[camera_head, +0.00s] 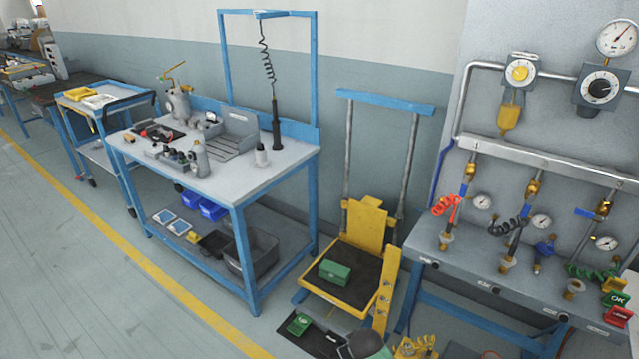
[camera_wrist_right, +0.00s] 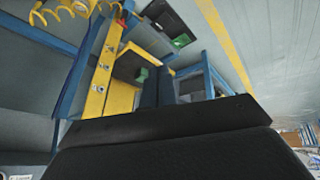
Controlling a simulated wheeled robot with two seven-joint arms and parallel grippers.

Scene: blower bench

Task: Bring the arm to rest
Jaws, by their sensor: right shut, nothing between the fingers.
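My right gripper (camera_wrist_right: 165,120) shows in the right wrist view as a broad dark block across the bottom. It is shut, with nothing seen held in it. It appears to hang clear of the furniture, and no contact shows. My left gripper is in neither view. No arm of mine can be made out for sure in the head view.
A blue-framed workbench (camera_head: 275,172) with tools stands left of centre. A yellow lift cart (camera_head: 366,225) carrying a green box (camera_head: 334,272) stands in the middle. A gauge panel bench (camera_head: 460,262) is at right. Open floor (camera_head: 80,270) lies at left.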

